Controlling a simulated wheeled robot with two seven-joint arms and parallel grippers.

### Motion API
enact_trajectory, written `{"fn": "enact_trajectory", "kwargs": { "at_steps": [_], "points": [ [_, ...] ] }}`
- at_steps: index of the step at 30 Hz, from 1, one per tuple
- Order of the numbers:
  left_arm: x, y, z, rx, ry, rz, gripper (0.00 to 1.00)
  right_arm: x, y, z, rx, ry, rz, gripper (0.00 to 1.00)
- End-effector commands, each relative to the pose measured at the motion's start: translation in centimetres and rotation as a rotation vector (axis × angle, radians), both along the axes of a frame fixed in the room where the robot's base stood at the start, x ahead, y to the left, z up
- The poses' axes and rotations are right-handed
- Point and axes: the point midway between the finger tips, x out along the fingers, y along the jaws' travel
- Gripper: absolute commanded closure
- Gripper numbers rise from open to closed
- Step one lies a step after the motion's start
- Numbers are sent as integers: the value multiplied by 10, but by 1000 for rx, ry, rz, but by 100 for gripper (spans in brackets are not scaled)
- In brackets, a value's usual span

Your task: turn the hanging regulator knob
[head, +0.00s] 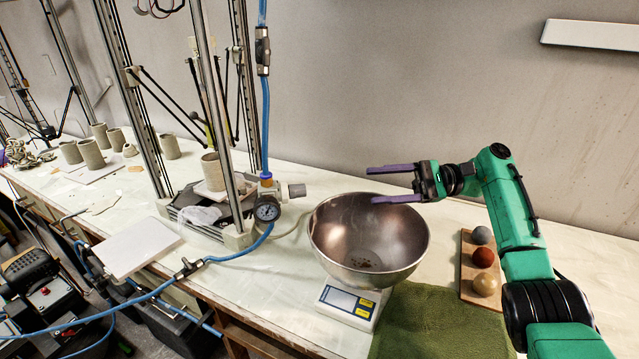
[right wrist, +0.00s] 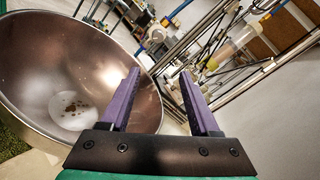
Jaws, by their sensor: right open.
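The regulator (head: 266,186) hangs on a blue hose beside the metal frame in the head view, with a round dark-faced gauge (head: 267,210) below. Its grey knob (head: 297,190) sticks out to the right, toward my right gripper. My right gripper (head: 373,185) is open and empty, above the metal bowl, with its purple fingers pointing left. A clear gap in the picture separates the fingertips from the knob. In the right wrist view the open fingers (right wrist: 159,75) show; a small pale shape beyond them may be the regulator, but I cannot tell. My left gripper is not in view.
The large metal bowl (head: 340,235) stands on a white scale (head: 352,303) below my right gripper. A wooden board (head: 467,270) with three balls lies right, beside a green towel (head: 440,325). The metal frame (head: 215,90) stands left of the regulator. Clay cups stand farther left.

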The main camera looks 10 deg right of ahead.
Motion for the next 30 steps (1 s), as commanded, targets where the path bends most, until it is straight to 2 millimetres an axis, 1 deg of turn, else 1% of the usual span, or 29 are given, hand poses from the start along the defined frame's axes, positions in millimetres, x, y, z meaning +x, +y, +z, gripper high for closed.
{"fn": "enact_trajectory", "kwargs": {
  "at_steps": [2,5,8,15,18,22,30],
  "points": [
    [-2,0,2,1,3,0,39,-1,4,2,0,-1,4,38],
    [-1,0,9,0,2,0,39,0,18,4,-2,0,5,38],
    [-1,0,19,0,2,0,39,1,43,6,-1,0,7,38],
    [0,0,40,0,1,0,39,4,108,7,1,1,7,38],
    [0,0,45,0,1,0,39,5,128,6,1,1,4,38],
    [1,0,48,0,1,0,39,7,143,4,0,0,3,38],
    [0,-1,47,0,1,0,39,7,145,2,1,0,1,38]
  ]
}}
